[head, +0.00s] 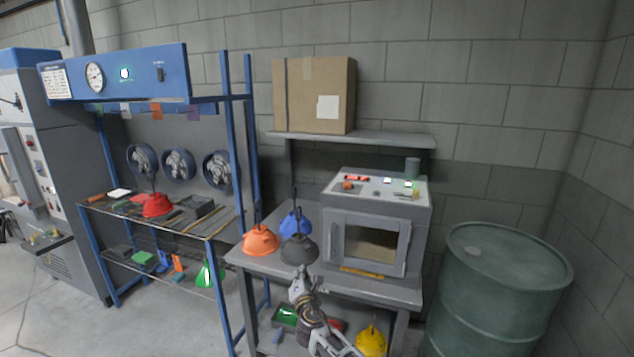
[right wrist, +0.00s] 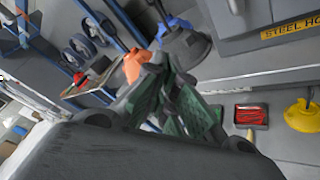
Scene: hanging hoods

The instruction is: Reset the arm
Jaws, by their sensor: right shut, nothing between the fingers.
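My right gripper (head: 298,276) is in front of the small table, just below the dark grey hood (head: 299,250); its fingers are shut and empty. In the right wrist view its closed green-padded fingers (right wrist: 150,62) point toward the orange hood (right wrist: 136,66), which they partly cover. In the head view the orange hood (head: 259,240) and a blue hood (head: 294,224) stand beside the dark grey one on the table. I cannot tell whether the fingertips touch the table edge. My left gripper is not in view.
A grey oven (head: 375,232) stands on the table, a cardboard box (head: 313,94) on the shelf above. A green barrel (head: 507,290) is at right. A red hood (head: 157,206) sits on the blue rack at left. A yellow hood (head: 371,340) is low down.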

